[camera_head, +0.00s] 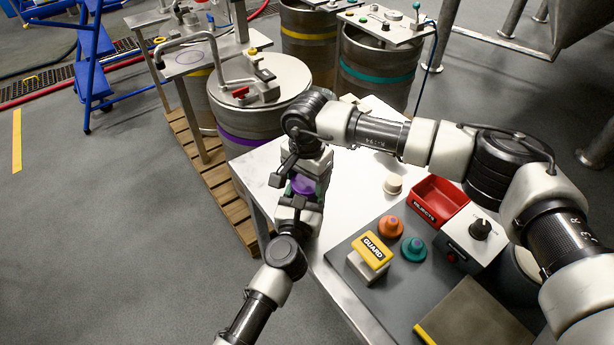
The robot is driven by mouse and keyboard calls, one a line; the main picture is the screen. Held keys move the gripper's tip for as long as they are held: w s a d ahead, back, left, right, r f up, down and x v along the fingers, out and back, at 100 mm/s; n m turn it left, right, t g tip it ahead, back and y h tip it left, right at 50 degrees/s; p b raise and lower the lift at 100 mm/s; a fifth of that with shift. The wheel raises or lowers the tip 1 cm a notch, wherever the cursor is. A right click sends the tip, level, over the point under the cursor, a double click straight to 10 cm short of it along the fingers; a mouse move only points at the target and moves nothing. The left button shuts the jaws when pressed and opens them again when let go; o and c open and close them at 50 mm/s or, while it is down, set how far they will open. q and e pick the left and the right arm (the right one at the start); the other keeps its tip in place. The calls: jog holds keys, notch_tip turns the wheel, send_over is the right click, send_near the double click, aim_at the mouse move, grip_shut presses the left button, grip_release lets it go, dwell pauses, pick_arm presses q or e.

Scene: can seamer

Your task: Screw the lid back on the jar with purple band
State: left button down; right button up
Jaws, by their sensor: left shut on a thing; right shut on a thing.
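The jar with purple band (303,187) is a small item between my two grippers, over the left edge of the steel table; only its purple part shows clearly. My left gripper (299,198) comes up from below and is shut on the jar. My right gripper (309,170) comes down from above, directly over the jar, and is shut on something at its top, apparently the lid. The lid is hidden by the fingers, so I cannot tell how it sits on the jar.
The steel table (349,176) holds a small cream cylinder (393,185), an orange knob-like piece (390,227), a teal one (413,249), a yellow GUARD block (371,255) and a red REJECTS bin (438,200). A large purple-banded drum (240,143) stands behind left.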

pick_arm(q)
jog(key=shift+d, duration=0.1)
pick_arm(e)
jog(key=m, duration=0.2)
jog(key=shift+m, duration=0.3)
jog(key=o, duration=1)
jog(key=shift+r, duration=2.25)
jog(key=shift+o, duration=0.4)
notch_tip(320, 180, up, 12)
